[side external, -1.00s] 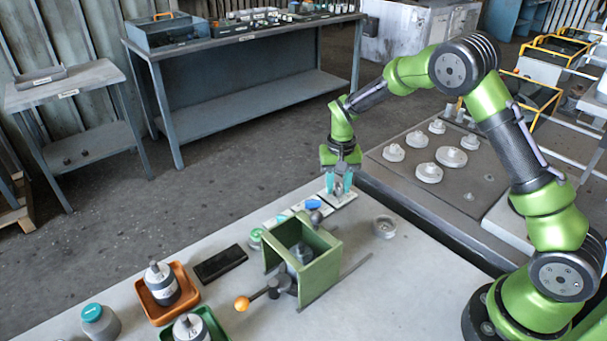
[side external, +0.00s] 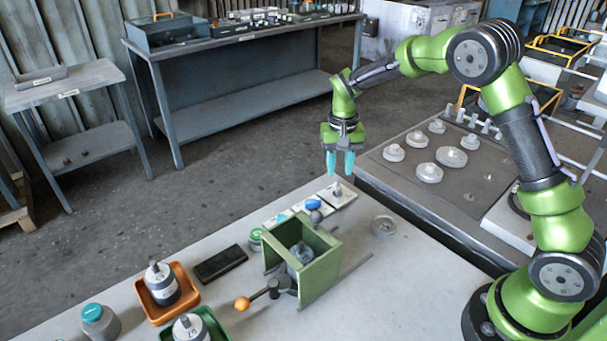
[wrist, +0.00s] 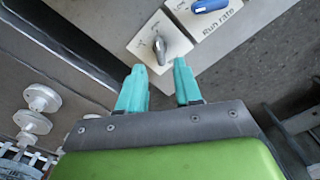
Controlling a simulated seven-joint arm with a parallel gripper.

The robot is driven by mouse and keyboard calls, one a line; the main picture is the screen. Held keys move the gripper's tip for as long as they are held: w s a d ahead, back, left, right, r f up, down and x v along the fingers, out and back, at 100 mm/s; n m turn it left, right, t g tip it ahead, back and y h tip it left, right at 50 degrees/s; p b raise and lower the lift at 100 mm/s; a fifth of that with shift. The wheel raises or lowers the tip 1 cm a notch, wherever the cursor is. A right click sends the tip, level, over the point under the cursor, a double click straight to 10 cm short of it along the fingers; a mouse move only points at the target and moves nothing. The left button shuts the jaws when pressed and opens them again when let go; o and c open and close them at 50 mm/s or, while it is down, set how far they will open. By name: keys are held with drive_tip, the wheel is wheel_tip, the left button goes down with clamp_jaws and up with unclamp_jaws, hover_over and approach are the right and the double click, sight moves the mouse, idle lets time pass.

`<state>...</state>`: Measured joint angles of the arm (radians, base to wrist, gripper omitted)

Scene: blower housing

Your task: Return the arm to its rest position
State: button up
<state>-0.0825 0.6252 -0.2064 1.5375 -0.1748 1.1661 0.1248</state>
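My gripper (side external: 340,163) hangs above the far edge of the work table, pointing down, with its two teal fingers apart and nothing between them. In the wrist view the two fingers (wrist: 160,85) are also apart and empty. Below them is a white plate with a grey knob (wrist: 159,48); the same knob (side external: 337,189) shows in the side view. Beside it is a blue knob (wrist: 208,5) on a plate labelled "Run rate", also seen in the side view (side external: 313,205). The fingers appear clear of both knobs.
A green open box (side external: 318,262) with a lever ending in an orange ball (side external: 242,304) stands on the table. An orange tray (side external: 181,308), a black block (side external: 220,264) and a grey ring (side external: 383,227) are near it. A grey panel with several round discs (side external: 428,172) lies to the right.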

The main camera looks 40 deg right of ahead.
drive_tip(key=s+a+r+n+t+y, duration=0.1)
drive_tip(key=s+a+r+t, duration=0.2)
drive_tip(key=s+r, duration=0.5)
drive_tip(key=s+a+r+n+t+y, duration=0.1)
drive_tip(key=s+a+r+n+t, duration=0.1)
drive_tip(key=s+r, duration=0.7)
drive_tip(key=s+a+t, duration=0.1)
drive_tip(key=s+t, duration=0.1)
drive_tip(key=s, duration=0.5)
drive_tip(key=shift+a, duration=0.15)
drive_tip(key=shift+w, duration=0.1)
